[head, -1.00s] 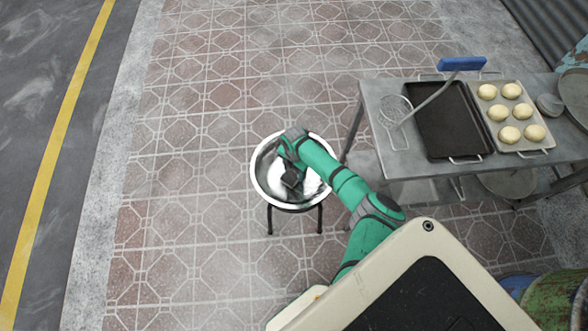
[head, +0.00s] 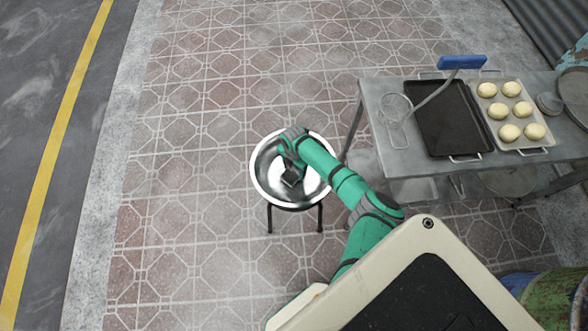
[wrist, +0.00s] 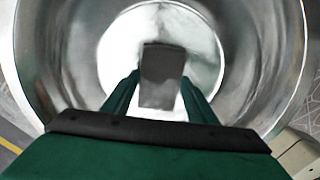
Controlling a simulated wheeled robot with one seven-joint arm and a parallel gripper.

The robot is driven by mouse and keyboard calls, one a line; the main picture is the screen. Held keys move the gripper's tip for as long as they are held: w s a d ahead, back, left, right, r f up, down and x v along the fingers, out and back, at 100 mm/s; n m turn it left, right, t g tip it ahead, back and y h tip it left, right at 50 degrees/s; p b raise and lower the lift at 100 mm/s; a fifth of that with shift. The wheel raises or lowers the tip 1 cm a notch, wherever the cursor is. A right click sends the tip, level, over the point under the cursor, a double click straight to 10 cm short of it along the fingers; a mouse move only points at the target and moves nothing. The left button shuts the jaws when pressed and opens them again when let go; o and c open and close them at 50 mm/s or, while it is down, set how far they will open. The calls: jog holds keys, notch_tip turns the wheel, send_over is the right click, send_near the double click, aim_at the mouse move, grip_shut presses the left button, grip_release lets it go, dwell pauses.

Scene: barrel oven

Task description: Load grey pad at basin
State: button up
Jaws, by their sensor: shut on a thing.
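The metal basin (head: 262,180) stands on a dark-legged stand on the tiled floor. In the wrist view the basin (wrist: 90,60) fills most of the picture, with a bright round bottom. My gripper (head: 293,170) reaches down inside the basin. In the wrist view my gripper (wrist: 158,92) is shut on the grey pad (wrist: 162,75), a flat rectangular dark-grey piece between the two green fingers. The pad (head: 291,177) looks small and dark in the head view. I cannot tell whether it touches the basin's bottom.
A metal table (head: 385,97) stands to the right. It bears a wire skimmer (head: 395,107) with a blue handle, a black tray (head: 450,118) and a light tray (head: 548,143) with several dough balls. The tiled floor left of the basin is clear.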

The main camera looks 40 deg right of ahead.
aim_at(294, 171)
jog(key=shift+f, duration=0.5)
dwell(1.2)
jog(key=shift+r, duration=3.55)
